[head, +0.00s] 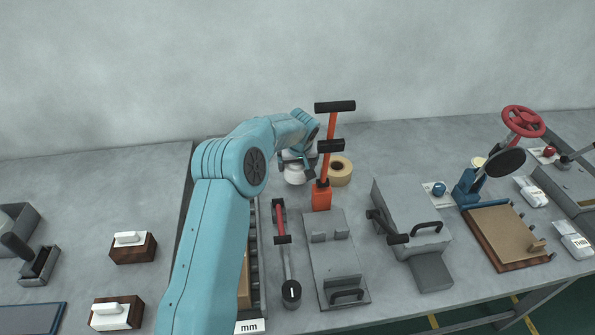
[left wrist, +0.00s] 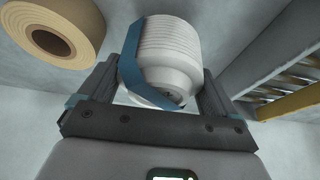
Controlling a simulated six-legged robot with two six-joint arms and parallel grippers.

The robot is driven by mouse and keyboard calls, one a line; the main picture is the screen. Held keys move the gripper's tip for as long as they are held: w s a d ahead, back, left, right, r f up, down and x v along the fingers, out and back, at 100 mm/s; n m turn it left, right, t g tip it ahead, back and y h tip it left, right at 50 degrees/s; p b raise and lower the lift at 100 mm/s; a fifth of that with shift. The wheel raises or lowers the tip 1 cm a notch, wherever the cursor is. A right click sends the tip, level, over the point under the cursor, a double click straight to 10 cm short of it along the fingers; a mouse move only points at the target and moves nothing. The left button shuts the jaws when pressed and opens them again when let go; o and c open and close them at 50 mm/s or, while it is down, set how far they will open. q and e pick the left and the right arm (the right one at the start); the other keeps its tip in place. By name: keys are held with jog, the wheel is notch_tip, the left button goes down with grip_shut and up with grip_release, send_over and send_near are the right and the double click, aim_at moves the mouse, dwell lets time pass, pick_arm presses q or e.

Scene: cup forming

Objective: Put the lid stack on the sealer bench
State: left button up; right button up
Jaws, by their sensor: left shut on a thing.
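In the head view my left arm reaches to the back of the grey bench (head: 375,150), and the white stack (head: 293,177) shows under the gripper (head: 297,162). It is left of a tan roll (head: 341,172). I cannot tell whether the stack touches the bench. My right gripper is not in view.
An orange upright lever (head: 326,160) with black handles stands just right of the gripper. A roller track (head: 255,265) lies partly behind my arm. Grey clamps (head: 335,262), a blue press with a red wheel (head: 523,121) and a wooden board fill the right side.

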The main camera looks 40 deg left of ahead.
aim_at(298, 164)
pick_arm(q)
notch_tip(298, 164, down, 3)
jog(key=shift+s+a+r, duration=0.1)
jog(key=shift+s, duration=0.05)
jog(key=shift+f, duration=0.3)
jog(key=shift+f, duration=0.15)
jog(key=o, duration=0.8)
jog(key=shift+r, duration=0.3)
jog(key=b+v, duration=0.1)
jog(key=v, duration=0.6)
jog(key=shift+r, duration=0.1)
